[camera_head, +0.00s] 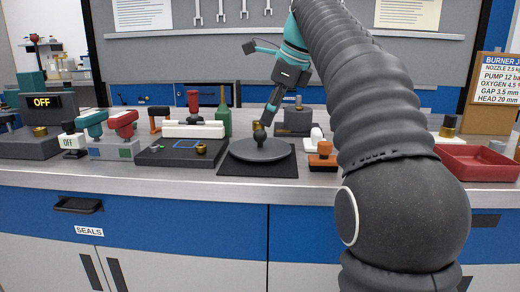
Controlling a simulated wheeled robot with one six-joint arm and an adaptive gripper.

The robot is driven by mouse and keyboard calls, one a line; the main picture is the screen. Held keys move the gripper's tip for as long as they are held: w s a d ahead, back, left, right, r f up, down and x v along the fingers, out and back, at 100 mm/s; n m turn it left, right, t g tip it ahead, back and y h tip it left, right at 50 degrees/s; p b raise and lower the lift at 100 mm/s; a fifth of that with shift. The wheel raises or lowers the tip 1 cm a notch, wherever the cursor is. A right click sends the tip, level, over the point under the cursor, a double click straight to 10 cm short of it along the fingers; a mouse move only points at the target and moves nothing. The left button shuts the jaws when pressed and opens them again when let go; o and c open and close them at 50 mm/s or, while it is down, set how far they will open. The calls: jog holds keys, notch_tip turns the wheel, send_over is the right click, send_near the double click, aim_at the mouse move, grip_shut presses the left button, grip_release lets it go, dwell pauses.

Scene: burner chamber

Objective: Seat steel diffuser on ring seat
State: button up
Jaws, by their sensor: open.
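The steel diffuser (260,151) is a wide, dark grey disc lying flat on a black square pad (230,168) on the bench. A small brass-coloured knob (258,132) shows at its middle. My gripper (267,120) comes down from above, and its fingertips are at the knob, just above the disc. It is open; whether a finger touches the knob cannot be told. I cannot pick out the ring seat for certain. A brass ring-like piece (201,149) sits on a black plate (165,156) to the left of the pad.
A green bottle (223,118) stands close behind the pad. An orange-and-black piece (322,157) is close on its right. A red tray (478,163) lies at the far right. Clamps and a box with an OFF display (42,102) crowd the left. Bare bench shows along the front edge.

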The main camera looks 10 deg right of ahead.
aim_at(263, 131)
jog(key=shift+x, duration=3.25)
jog(key=shift+d, duration=0.1)
grip_shut()
jog(key=shift+r, duration=0.15)
jog(key=shift+r, duration=4.8)
